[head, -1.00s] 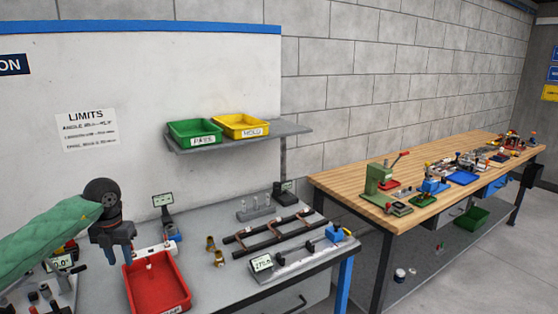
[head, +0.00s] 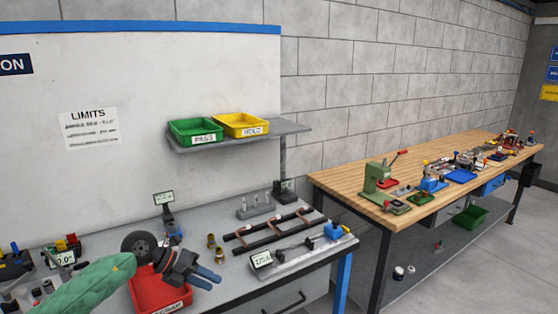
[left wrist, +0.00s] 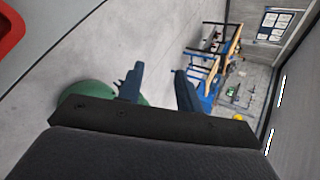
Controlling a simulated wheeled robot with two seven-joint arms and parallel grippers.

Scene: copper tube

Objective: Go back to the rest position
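My left gripper (head: 206,277) is in the head view, above the right front part of the red tray on the grey bench. Its blue-grey fingers point to the right. In the left wrist view the two fingers (left wrist: 158,85) are apart with nothing between them, so it is open and empty. The green sleeve of my left arm comes in from the lower left. My right gripper is in neither view.
The red tray (head: 150,288) lies partly hidden under my arm. Brass fittings (head: 214,246), a rack with copper tubes (head: 275,232) and a measuring fixture (head: 300,256) stand to the right. A shelf with green (head: 196,130) and yellow (head: 241,125) bins is behind.

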